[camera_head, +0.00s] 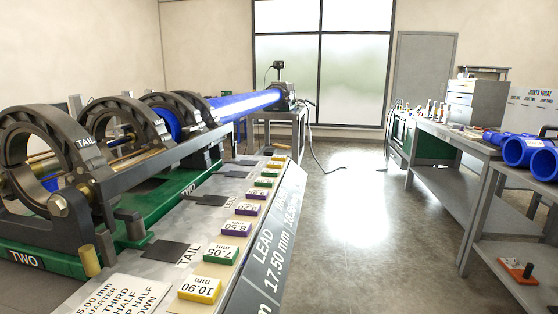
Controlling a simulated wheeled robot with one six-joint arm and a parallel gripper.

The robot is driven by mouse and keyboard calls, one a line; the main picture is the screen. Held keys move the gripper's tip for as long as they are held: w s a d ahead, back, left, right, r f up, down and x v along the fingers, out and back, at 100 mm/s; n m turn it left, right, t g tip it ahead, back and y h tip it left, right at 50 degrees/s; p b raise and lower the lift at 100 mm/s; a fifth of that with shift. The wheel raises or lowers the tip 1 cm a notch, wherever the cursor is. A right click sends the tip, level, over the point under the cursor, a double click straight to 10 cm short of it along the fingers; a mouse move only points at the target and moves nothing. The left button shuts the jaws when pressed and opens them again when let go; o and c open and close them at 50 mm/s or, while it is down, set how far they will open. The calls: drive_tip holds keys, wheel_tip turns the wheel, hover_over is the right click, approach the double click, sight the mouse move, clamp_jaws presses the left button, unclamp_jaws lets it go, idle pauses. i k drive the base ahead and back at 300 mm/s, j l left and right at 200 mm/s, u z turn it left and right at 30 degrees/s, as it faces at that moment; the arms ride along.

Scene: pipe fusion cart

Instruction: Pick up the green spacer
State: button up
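A green spacer (221,255) with a white top label reading 7.05 lies on the grey shelf at the front of the fusion cart, in the lower middle of the view. A yellow spacer labelled 10.90 (200,290) lies nearer to me, and a purple spacer labelled 8.50 (237,229) lies just beyond it. Another green spacer (264,182) appears farther along the same row, its label too small to read. My gripper is not in view, so its state is hidden.
The clamp rings (45,165) and a long blue pipe (245,103) stand left of the spacer row. A sloped label panel (262,255) borders the row on the right. A workbench (455,140) with blue pipe pieces (530,150) stands at right. Open floor (340,220) lies between.

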sight(259, 183)
drive_tip(key=i+l+u, duration=0.15)
drive_tip(key=i+l, duration=1.3)
drive_tip(key=i, duration=0.1)
